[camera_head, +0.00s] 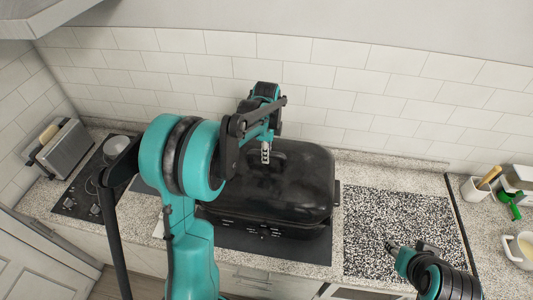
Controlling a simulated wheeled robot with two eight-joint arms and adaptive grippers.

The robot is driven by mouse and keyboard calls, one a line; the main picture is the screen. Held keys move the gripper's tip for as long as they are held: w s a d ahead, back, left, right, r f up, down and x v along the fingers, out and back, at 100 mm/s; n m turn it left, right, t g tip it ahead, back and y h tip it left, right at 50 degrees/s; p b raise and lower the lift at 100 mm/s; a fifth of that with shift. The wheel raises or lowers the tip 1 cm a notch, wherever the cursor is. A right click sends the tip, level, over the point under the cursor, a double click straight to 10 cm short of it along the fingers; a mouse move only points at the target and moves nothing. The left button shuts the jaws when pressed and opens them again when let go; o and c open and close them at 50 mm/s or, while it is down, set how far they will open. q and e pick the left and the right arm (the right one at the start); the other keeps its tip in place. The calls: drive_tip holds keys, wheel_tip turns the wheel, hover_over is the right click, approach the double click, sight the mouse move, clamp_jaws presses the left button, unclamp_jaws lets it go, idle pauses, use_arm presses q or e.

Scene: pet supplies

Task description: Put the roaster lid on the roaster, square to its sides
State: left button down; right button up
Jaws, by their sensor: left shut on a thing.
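The black roaster (300,229) stands on a dark mat on the counter, its front controls facing me. The dark, shiny roaster lid (308,175) is over the roaster, and its edges look roughly in line with the roaster's sides. I cannot tell whether it rests fully on the rim. My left gripper (266,157) points down at the middle of the lid and is shut on it; the grip itself is hard to see. My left arm hides the left end of the roaster and lid. My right gripper (391,246) is low at the right, apart from the roaster; its jaws are too small to read.
A speckled black-and-white mat (375,215) lies right of the roaster. A toaster (63,148) and a dark hob (72,201) are at the left. A utensil pot (474,190) and a pale bowl (522,251) are at the far right. A tiled wall (340,75) stands close behind.

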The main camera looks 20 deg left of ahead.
use_arm(q)
drive_tip(key=c, duration=1.3)
unclamp_jaws()
wheel_tip(320, 180, up, 12)
drive_tip(key=shift+s, duration=0.1)
